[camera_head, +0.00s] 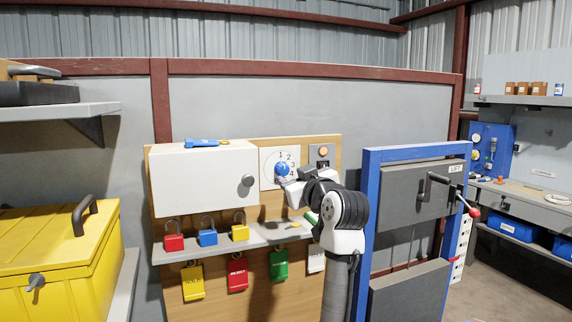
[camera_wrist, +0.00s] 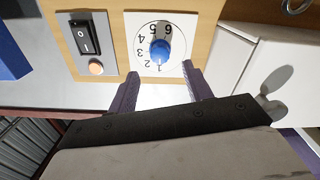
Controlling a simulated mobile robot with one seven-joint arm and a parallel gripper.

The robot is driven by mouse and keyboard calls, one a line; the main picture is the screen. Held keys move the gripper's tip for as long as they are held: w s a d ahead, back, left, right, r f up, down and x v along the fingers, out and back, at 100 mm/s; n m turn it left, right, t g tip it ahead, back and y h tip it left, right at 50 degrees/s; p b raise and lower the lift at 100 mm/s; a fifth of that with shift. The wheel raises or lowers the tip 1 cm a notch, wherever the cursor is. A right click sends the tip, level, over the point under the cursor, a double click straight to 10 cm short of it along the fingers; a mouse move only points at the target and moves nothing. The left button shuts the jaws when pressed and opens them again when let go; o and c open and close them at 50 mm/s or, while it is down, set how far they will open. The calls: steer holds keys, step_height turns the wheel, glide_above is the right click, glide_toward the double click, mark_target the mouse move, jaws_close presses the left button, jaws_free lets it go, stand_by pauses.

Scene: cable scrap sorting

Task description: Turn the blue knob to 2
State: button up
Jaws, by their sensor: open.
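The blue knob (camera_head: 282,169) sits on a white dial plate with printed numbers, mounted on the wooden board. In the wrist view the knob (camera_wrist: 160,50) shows upside down, with the numbers 1 to 6 around it on the plate (camera_wrist: 175,30). I cannot tell clearly which number its mark points to. My gripper (camera_wrist: 162,72) is open and empty, its two purple fingers spread to either side of the dial's lower part, apart from the knob. In the head view my gripper (camera_head: 284,183) is just below the knob and partly hides the dial's lower edge.
A white cabinet (camera_head: 205,178) is left of the dial. A rocker switch (camera_wrist: 86,35) with an orange button (camera_wrist: 96,68) is on the dial's other side. Below, a shelf (camera_head: 215,247) holds padlocks, with tags hanging under it. A blue-framed lift door (camera_head: 400,200) stands to the right.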

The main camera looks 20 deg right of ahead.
mark_target(284, 170)
steer(key=w+p, duration=0.1)
steer(key=w, duration=0.3)
steer(key=shift+w+a+r+p, duration=0.1)
steer(key=shift+w+r+p, duration=0.05)
steer(key=shift+w+p, duration=0.2)
steer(key=shift+w, duration=0.7)
steer(key=shift+c, duration=0.3)
steer(key=c, duration=0.9)
